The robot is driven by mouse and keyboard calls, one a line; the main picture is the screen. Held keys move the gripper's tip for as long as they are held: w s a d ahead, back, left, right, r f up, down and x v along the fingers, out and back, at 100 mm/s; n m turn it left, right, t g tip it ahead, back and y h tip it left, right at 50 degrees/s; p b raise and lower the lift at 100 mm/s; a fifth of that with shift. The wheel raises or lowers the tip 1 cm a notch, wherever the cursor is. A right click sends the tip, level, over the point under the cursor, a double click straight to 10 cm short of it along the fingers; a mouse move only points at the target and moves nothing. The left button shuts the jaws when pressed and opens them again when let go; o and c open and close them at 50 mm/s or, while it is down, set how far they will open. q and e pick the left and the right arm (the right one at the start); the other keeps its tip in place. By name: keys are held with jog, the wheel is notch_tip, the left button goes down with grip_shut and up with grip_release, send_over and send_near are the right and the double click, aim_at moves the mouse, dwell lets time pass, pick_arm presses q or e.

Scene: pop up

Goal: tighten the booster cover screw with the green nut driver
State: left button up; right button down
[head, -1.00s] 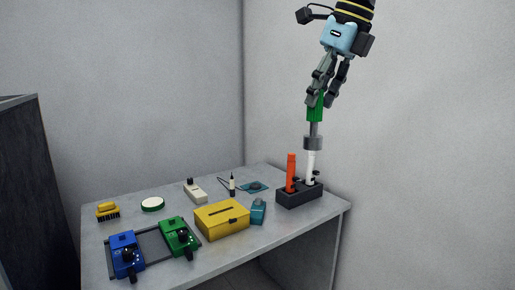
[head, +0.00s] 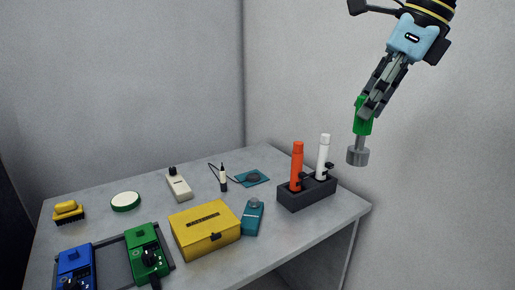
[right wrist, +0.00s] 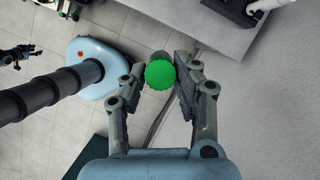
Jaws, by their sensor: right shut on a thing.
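The green nut driver (head: 363,126) has a green handle, a grey shank and a wide grey socket, and hangs socket down. My right gripper (head: 373,106) is shut on its handle, in the air right of the table. In the right wrist view the handle's round green end (right wrist: 160,74) sits between the fingers. A teal unit (head: 252,218) with a grey round top stands beside the yellow box. I cannot tell which unit is the booster, and no cover screw can be made out. A dark jointed part (right wrist: 17,55) at the wrist view's left edge may be my left gripper; its fingers are unclear.
A dark holder (head: 308,198) with an orange-handled and a white-handled tool stands at the table's right edge. A yellow box (head: 205,232), green unit (head: 142,248) and blue unit (head: 73,265) stand in front. A brush (head: 68,211) and several small things lie behind.

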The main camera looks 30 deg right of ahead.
aim_at(365, 127)
jog(key=shift+s+a+f+n, duration=0.4)
jog(key=shift+s+a+f, duration=0.1)
jog(key=shift+a+f, duration=0.15)
jog(key=shift+a, duration=0.25)
jog(key=shift+s+a+f, duration=0.15)
jog(key=shift+f, duration=0.05)
jog(key=shift+a, duration=0.1)
jog(key=shift+s+a+f+n+y+b, duration=0.35)
jog(key=shift+a+f+n+b, duration=0.15)
jog(key=shift+f, duration=0.25)
